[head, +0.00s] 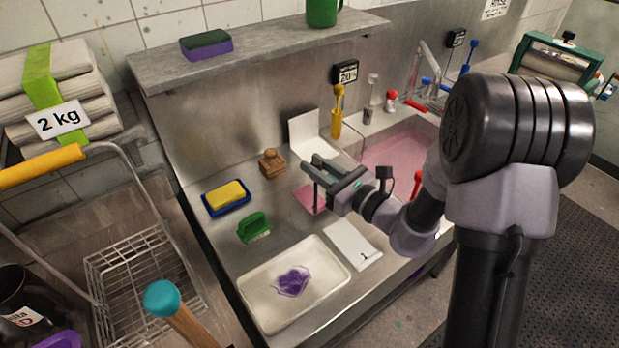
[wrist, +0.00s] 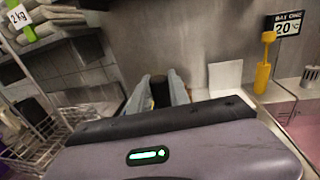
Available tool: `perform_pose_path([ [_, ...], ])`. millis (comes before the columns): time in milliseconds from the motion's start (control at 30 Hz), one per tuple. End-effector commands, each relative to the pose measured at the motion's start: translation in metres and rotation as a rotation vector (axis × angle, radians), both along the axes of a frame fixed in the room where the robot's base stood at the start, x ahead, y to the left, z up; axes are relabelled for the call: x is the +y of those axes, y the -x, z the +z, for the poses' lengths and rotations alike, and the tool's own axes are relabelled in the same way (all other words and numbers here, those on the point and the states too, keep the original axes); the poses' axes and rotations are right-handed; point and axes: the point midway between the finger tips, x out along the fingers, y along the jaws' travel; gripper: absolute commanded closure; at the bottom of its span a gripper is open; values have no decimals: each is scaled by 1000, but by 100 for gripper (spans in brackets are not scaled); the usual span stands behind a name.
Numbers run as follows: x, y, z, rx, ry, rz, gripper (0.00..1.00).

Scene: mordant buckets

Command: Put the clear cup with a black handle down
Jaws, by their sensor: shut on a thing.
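My gripper (head: 318,170) is above the steel counter in the head view, near its middle. In the wrist view its two fingers (wrist: 159,88) are closed around a small dark thing, which fits the black handle of the cup. The clear body of the cup cannot be made out in either view. A narrow dark upright strip shows below the fingers in the head view, in front of a pink patch (head: 304,198). I cannot tell whether the strip touches the counter.
A wooden stamp (head: 271,163), a yellow sponge in a blue dish (head: 226,196), a green brush (head: 253,227), a white tray (head: 262,312) with purple stuff and a white card (head: 352,243) surround the gripper. The pink-filled sink (head: 400,148) lies right.

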Motion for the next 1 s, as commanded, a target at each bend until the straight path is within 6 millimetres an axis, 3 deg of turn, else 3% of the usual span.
perform_pose_path([
  [167,16,-15,-2,-1,0,2,100],
  [300,14,-13,-39,3,-1,-1,100],
  [667,13,-13,-42,1,-1,-1,100],
  [700,13,-13,-40,1,-1,-1,70],
  [767,13,-13,-40,1,-1,-1,58],
  [1000,13,-13,-40,1,-1,-1,56],
])
